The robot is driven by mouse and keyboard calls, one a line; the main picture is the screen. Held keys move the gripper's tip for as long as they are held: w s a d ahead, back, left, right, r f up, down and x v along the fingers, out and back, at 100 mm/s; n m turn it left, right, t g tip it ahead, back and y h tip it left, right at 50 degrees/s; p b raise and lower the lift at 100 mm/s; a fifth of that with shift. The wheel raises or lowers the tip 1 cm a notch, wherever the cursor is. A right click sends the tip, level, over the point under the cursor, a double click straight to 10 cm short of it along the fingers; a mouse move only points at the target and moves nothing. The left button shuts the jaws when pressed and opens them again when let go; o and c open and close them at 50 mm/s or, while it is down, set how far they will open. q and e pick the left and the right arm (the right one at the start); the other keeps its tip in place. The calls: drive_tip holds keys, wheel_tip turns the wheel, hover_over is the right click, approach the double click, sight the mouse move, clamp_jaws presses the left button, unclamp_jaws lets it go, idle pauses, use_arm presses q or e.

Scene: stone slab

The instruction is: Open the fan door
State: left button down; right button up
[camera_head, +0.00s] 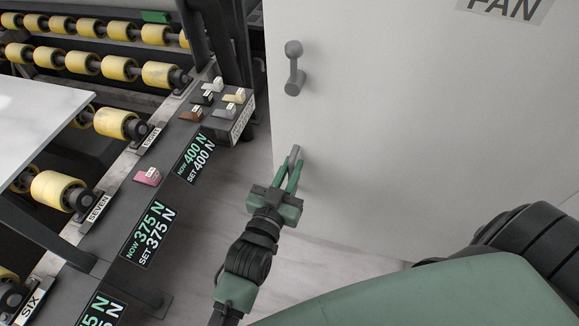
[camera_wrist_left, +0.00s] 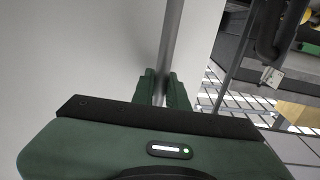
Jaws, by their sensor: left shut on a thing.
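The fan door (camera_head: 420,130) is a large plain pale grey panel filling the right of the head view, with a partly cut-off label (camera_head: 508,8) at its top. A grey bar handle (camera_head: 295,152) stands near its left edge, low down. My left gripper (camera_head: 291,174) is shut on this handle. In the left wrist view the bar (camera_wrist_left: 172,40) runs up from between the two green fingers (camera_wrist_left: 161,88), beside the pale door face (camera_wrist_left: 90,60). A grey lever with a round knob (camera_head: 294,68) sits higher on the door. My right gripper is out of view.
Left of the door is a conveyor with yellow rollers (camera_head: 114,122) and a white slab (camera_head: 38,115). A dark rail carries number displays (camera_head: 148,232) and several coloured switches (camera_head: 213,98). Pale floor (camera_head: 330,255) is bare between rail and door.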

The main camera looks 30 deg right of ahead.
use_arm(q)
drive_tip(key=shift+r, duration=0.1)
drive_tip(key=c, duration=1.4)
unclamp_jaws()
drive_tip(key=shift+s+a, duration=0.15)
drive_tip(key=b+v, duration=0.2)
drive_tip(key=v, duration=0.5)
drive_tip(key=shift+s, duration=0.15)
drive_tip(key=shift+a, duration=0.15)
